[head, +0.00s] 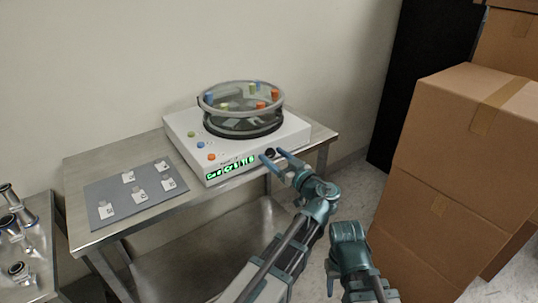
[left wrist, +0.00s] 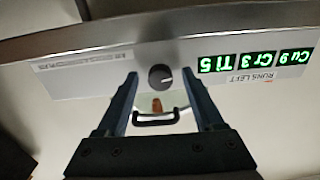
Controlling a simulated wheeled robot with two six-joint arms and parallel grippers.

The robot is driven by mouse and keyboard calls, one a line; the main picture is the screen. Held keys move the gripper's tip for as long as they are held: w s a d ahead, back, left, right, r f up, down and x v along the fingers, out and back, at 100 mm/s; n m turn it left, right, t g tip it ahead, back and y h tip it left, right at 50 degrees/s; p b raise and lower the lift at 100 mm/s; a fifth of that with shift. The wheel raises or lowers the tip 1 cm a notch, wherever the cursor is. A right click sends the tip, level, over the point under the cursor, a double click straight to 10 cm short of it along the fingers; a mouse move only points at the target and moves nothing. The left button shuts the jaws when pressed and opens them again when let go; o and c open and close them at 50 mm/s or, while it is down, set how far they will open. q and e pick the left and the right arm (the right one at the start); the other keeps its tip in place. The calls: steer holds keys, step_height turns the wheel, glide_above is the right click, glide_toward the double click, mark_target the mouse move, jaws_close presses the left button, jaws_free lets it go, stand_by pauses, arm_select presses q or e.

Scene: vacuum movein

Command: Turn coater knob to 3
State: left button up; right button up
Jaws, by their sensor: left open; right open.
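The coater (head: 243,145) is a white box with a round glass chamber on top, standing on a steel table. Its dark round knob (head: 270,152) is at the right end of the front panel. In the left wrist view the knob (left wrist: 160,77) has a light mark pointing right, and the picture is upside down. The green display (left wrist: 255,62) reads Cu 9, Cr 3, Ti 5. My left gripper (head: 274,156) is open, its fingers at either side of the knob; contact cannot be told. My right gripper (head: 335,268) is low, away from the coater, its fingers barely visible.
A grey mat (head: 135,196) with several labelled pieces lies left of the coater. Stacked cardboard boxes (head: 455,145) stand at the right. Metal fittings (head: 18,215) sit on a surface at the far left. A "RUNS LEFT" label (left wrist: 252,79) is below the display in the wrist view.

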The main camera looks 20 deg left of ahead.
arm_select(q)
jaws_close()
steer(key=shift+m, duration=0.4)
steer(key=m, duration=0.7)
steer(key=shift+s+m, duration=0.1)
steer(key=shift+m, duration=0.2)
steer(key=m, duration=0.3)
steer(key=shift+m, duration=2.1)
